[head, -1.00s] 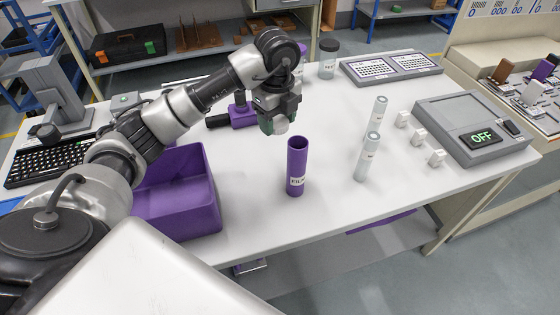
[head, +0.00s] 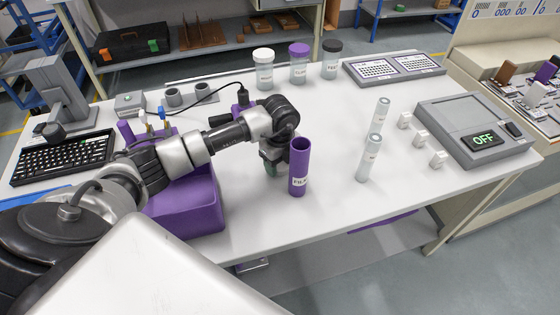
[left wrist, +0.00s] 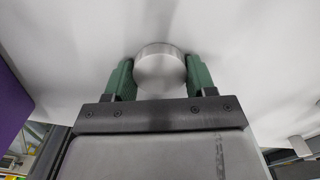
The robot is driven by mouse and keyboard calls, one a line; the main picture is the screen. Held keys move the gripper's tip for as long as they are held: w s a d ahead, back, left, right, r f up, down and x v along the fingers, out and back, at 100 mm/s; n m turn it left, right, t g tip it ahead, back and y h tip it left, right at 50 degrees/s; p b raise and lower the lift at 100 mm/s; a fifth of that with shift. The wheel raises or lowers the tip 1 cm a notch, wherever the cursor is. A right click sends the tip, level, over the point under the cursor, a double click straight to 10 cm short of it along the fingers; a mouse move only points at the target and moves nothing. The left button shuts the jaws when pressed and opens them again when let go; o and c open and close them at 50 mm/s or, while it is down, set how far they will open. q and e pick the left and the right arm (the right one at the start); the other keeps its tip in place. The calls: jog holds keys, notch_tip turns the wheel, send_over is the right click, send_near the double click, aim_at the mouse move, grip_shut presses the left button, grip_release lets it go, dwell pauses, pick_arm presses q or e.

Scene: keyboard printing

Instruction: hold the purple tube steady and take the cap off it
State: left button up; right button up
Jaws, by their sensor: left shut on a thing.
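The purple tube (head: 299,170) stands upright near the table's front middle, with a white label and an open, dark mouth. My left gripper (head: 273,163) is low over the table, behind and to the left of the tube, partly hidden by it. In the left wrist view its green fingers (left wrist: 159,75) are shut on a round silvery-grey cap (left wrist: 160,68). The cap is apart from the tube. Whether it touches the table cannot be told. My right gripper is not in view.
A purple bin (head: 190,205) stands left of the tube, under my left arm. Two pale tubes (head: 369,158) and several small white blocks (head: 438,159) are to the right, by a grey device reading OFF (head: 484,139). Capped jars (head: 299,65) stand behind. The front right table is clear.

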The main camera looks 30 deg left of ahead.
pick_arm(q)
jog(key=o, duration=1)
jog(key=shift+f, duration=0.1)
